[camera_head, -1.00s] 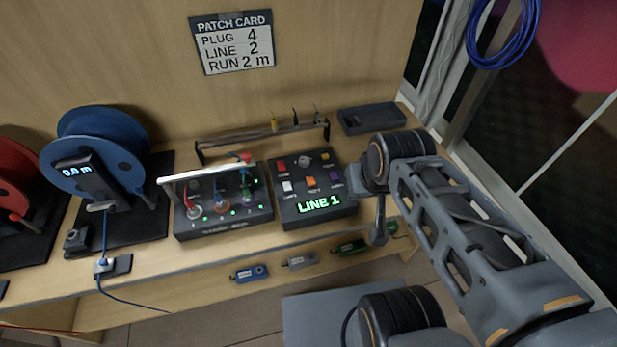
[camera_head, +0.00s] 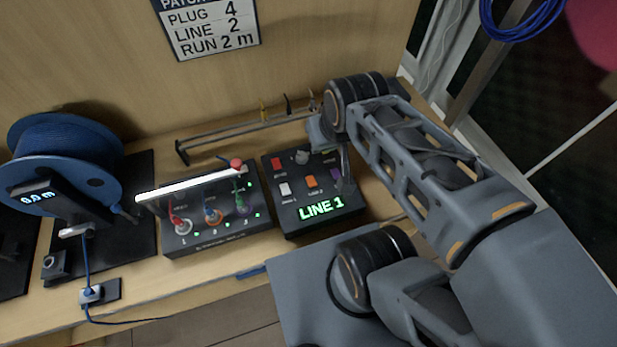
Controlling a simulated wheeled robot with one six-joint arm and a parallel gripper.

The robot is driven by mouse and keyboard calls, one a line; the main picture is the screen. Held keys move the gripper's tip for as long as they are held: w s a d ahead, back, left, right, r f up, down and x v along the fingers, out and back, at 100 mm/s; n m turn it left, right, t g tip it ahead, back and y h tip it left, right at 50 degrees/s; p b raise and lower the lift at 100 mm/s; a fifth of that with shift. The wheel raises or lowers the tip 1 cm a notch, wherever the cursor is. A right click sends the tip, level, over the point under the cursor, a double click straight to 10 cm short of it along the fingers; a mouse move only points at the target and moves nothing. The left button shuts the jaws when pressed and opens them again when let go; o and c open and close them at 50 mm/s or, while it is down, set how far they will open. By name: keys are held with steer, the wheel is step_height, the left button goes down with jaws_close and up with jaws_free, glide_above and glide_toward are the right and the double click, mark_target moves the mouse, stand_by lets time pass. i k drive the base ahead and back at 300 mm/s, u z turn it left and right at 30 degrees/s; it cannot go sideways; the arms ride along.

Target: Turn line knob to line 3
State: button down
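The black control box (camera_head: 290,219) sits on the wooden bench, and its green display reads "LINE 1" (camera_head: 321,207). A small grey round knob (camera_head: 302,157) is at the top of its panel, among red, white, orange and purple buttons. My gripper (camera_head: 345,180) hangs over the right side of the box, to the right of the knob, close to the purple button (camera_head: 336,174). A gap shows between it and the knob. My wrist hides the box's upper right corner. The fingers are too small and edge-on to tell open from shut.
A patch box (camera_head: 215,244) with a white bar and several coloured plugs stands left of the control box. A rail with small tools (camera_head: 235,133) runs behind both. A blue cable reel (camera_head: 62,158) is at left. A patch card (camera_head: 207,27) hangs on the wall, reading "LINE 2".

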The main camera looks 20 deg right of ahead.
mark_target(302, 157)
steer(key=z, duration=0.1)
steer(key=k, duration=0.55)
steer(key=z, duration=0.8)
steer(key=k, duration=0.7)
steer(key=u, duration=0.9)
steer(key=i, duration=1)
